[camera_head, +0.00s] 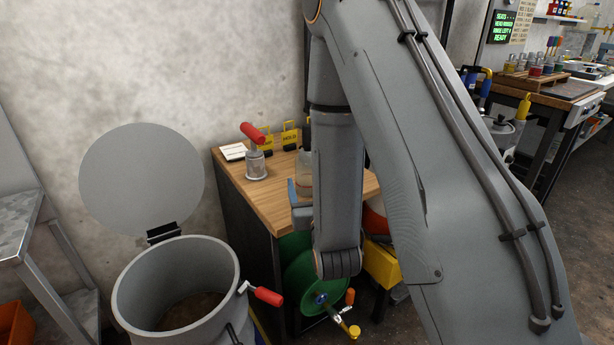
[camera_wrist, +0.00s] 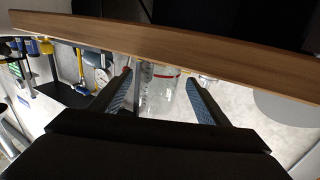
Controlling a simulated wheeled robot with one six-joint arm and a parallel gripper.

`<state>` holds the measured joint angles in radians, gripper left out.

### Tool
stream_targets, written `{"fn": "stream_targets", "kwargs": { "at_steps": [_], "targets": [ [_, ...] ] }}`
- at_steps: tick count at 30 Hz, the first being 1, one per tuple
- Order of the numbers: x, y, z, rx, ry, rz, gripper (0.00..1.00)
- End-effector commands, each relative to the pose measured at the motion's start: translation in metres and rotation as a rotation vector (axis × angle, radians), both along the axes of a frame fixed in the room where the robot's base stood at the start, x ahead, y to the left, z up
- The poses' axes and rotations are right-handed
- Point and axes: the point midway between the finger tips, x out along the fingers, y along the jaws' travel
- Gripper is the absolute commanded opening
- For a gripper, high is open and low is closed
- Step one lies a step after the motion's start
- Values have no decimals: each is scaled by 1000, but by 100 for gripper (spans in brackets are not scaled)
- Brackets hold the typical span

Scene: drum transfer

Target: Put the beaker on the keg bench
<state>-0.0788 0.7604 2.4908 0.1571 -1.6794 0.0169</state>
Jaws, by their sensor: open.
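The clear glass beaker (camera_head: 304,172) is at the wooden-topped bench (camera_head: 265,198), near its right front part, and my arm hides much of it. In the wrist view, which looks upside down, the beaker (camera_wrist: 160,95) lies between the two blue-padded fingers of my gripper (camera_wrist: 160,98), with gaps beside it. My gripper is open. In the head view only one blue-padded finger (camera_head: 292,192) shows clearly, over the bench's front edge. Whether the beaker's base touches the wood is hidden. No label shows which bench is the keg bench.
An open grey drum (camera_head: 135,300) stands front left. A green reel (camera_head: 312,280) sits below the bench front. Another workbench (camera_head: 548,92) is far right.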

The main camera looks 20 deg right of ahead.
Motion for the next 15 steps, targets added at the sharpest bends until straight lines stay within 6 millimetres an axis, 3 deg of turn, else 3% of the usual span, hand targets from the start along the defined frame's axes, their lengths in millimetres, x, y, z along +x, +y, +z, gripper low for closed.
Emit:
{"fn": "stream_targets", "kwargs": {
  "at_steps": [6,15],
  "targets": [
    [-32,2,1,0,3,-1,69],
    [-41,3,0,0,0,0,69]
  ]
}}
